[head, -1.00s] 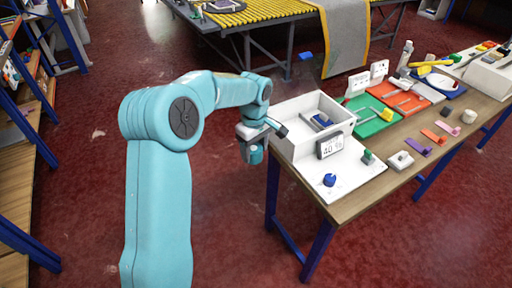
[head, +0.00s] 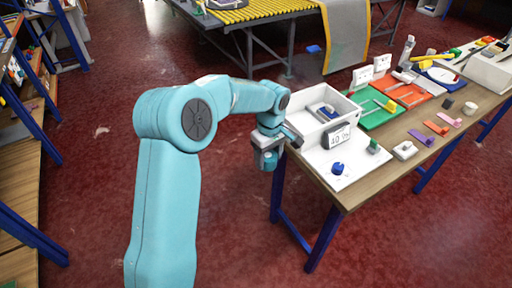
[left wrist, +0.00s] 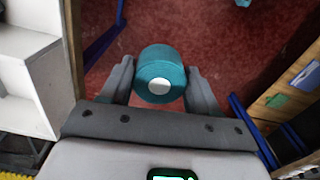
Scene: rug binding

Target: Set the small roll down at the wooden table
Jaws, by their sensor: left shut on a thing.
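The small roll is a teal cylinder with a pale round centre, seen in the left wrist view (left wrist: 160,78) between the fingers. My left gripper (head: 268,150) is shut on it and holds it over the red floor, just left of the wooden table (head: 385,171). In the head view the roll (head: 269,161) shows below the gripper's fingers, close to the table's left edge and not above its top. My right gripper is not in view.
A white open box (head: 315,118) and a white board (head: 335,165) with a blue knob (head: 338,168) take up the table's near left end. Several tools and coloured trays stand farther along. A strip of bare wood runs along the front edge.

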